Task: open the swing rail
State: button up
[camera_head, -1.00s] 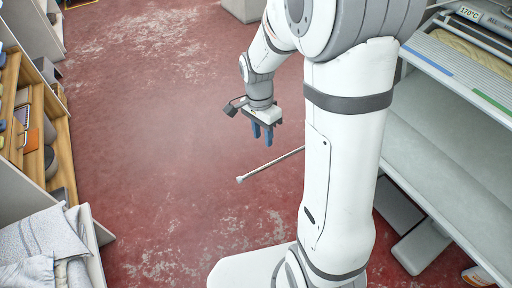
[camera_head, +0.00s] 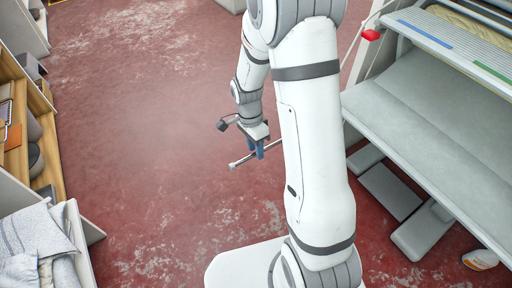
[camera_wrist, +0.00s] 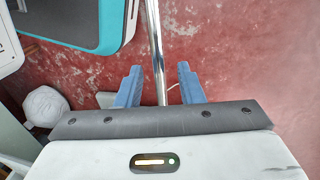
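The swing rail is a thin shiny metal bar (camera_head: 240,162) with a pale end tip, sticking out to the left from behind my arm, above the red floor. My gripper (camera_head: 257,151) has two blue fingers pointing down at the bar, close to its free end. In the wrist view the bar (camera_wrist: 154,45) runs between the two fingers of my gripper (camera_wrist: 160,88). The fingers are apart with a gap on both sides of the bar, so my gripper is open. My arm hides the bar's other end in the head view.
The ironer (camera_head: 420,120) with its grey sloping tray stands at the right. A red knob (camera_head: 371,35) shows at its left end. Shelves (camera_head: 25,125) and a bin of folded linen (camera_head: 40,245) line the left. A bottle (camera_head: 480,260) lies at lower right. The middle floor is clear.

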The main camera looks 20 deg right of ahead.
grip_shut()
dwell(0.3)
dwell(0.3)
